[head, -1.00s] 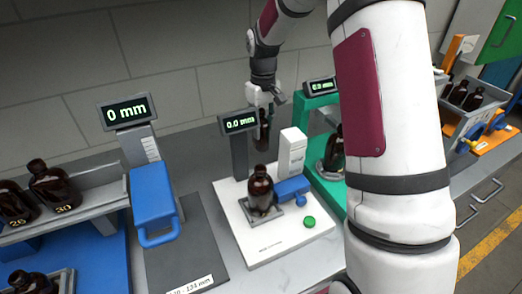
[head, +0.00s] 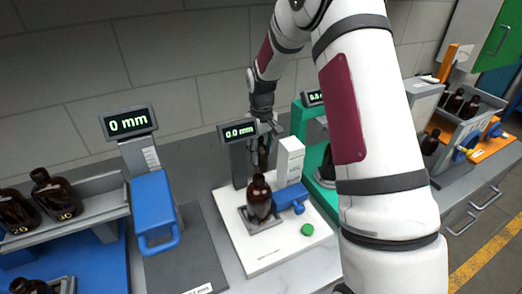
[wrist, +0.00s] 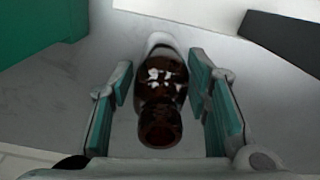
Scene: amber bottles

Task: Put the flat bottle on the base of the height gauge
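A brown bottle (wrist: 165,85) stands between the two teal-padded fingers of my gripper (wrist: 166,100) in the wrist view, its mouth toward the camera. Gaps show between the pads and the bottle. In the head view my gripper (head: 266,126) is at the back of the bench, behind the white gauge, with the bottle (head: 262,152) partly hidden below it. I cannot tell if this is the flat bottle. The height gauge (head: 152,205) stands at the left, with a "0 mm" display, a blue slider and a bare dark grey base (head: 180,262).
A white gauge (head: 262,255) reading 0.0 mm holds another brown bottle (head: 259,198) beside a blue jaw. A green machine (head: 301,118) stands to its right. A rack (head: 95,205) with bottles is at the left; a grey bin (head: 470,115) with bottles is far right.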

